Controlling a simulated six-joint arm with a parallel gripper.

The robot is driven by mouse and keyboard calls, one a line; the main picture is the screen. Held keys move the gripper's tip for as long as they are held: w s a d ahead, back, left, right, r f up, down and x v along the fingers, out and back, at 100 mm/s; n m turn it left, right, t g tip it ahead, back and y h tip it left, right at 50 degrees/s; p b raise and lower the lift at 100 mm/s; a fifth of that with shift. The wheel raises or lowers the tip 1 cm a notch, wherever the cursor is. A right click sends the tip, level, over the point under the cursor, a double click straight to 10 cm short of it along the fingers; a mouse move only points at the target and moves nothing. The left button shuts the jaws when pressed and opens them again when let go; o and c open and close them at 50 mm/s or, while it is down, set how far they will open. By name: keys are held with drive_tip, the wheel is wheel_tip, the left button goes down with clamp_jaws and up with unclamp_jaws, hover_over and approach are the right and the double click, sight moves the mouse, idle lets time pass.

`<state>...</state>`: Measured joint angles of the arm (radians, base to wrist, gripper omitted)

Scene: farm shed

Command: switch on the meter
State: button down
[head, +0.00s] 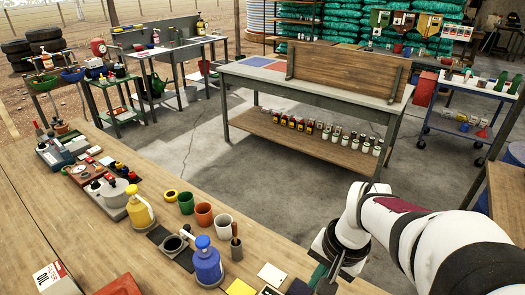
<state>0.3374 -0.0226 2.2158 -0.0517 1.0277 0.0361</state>
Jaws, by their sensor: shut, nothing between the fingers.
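Several small devices stand in a cluster at the left of the wooden bench. My gripper (334,272) is at the bench's lower right edge, pointing down, shut and empty. It is far to the right of the devices, and its fingertips are small and partly hidden.
Between my gripper and the devices stand a blue jug (207,264), a yellow jug (139,211), a green cup (186,203), a terracotta cup (204,214) and a white cup (222,226). Flat cards (271,275) lie near my gripper. The bench's front left (60,235) is mostly clear.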

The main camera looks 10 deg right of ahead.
drive_tip(key=shift+w+a+r, duration=0.15)
drive_tip(key=shift+w+a, duration=0.35)
drive_tip(key=f, duration=0.4)
drive_tip(key=w+a+f, duration=0.1)
drive_tip(key=f, duration=0.4)
drive_tip(key=w+a+f, duration=0.1)
drive_tip(key=f, duration=0.3)
drive_tip(key=shift+f, duration=0.4)
drive_tip(key=shift+f, duration=0.25)
